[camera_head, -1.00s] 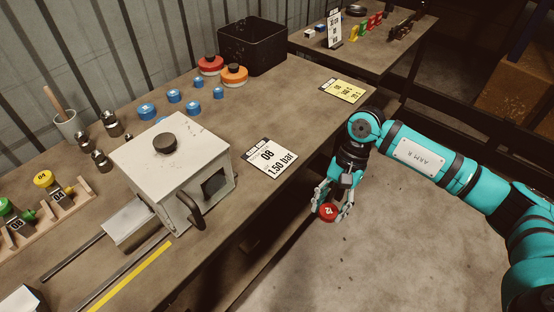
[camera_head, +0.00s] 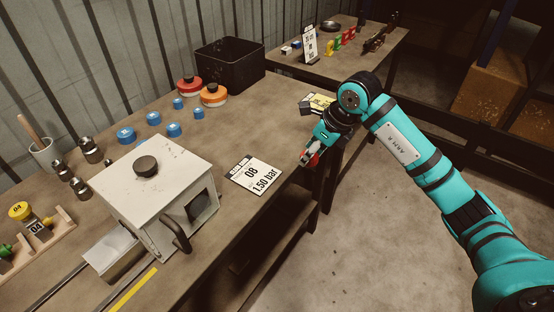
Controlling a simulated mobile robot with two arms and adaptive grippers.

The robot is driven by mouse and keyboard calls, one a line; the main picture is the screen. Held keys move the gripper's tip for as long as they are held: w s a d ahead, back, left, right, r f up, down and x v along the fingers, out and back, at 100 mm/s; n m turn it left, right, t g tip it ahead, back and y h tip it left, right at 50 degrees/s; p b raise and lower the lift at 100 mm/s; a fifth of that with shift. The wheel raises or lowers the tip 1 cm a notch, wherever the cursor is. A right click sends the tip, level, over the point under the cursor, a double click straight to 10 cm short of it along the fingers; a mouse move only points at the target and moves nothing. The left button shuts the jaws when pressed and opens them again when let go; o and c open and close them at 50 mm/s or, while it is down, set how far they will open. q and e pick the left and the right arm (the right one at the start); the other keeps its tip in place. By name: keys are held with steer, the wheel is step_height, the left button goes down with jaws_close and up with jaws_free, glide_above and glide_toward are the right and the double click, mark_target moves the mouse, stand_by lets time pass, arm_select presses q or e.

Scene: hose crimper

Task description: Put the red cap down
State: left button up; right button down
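The red cap (camera_head: 312,161) is a small red piece near the front edge of the workbench, beside the white card marked 08 and 1.50 bar (camera_head: 254,174). My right gripper (camera_head: 309,158), on the arm coming in from the right, has its fingers around the cap and largely hides it. The cap appears level with or slightly above the bench edge; I cannot tell whether it touches anything. My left gripper is not in view.
A white crimper box (camera_head: 153,195) with a black knob stands on the bench (camera_head: 225,135). Several blue caps (camera_head: 126,135), red and orange round pieces (camera_head: 213,95) and a black bin (camera_head: 231,65) sit behind. Bare bench lies between the card and bin.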

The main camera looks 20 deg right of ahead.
steer(key=p, duration=0.2)
glide_above(273, 170)
steer(key=shift+s+d+f, duration=0.3)
steer(key=shift+s+d, duration=0.15)
step_height(273, 170, down, 3)
steer(key=shift+f+p, duration=0.15)
steer(key=shift+p, duration=0.5)
steer(key=shift+f, duration=0.35)
steer(key=c, duration=0.7)
jaws_free()
steer(key=shift+r, duration=0.15)
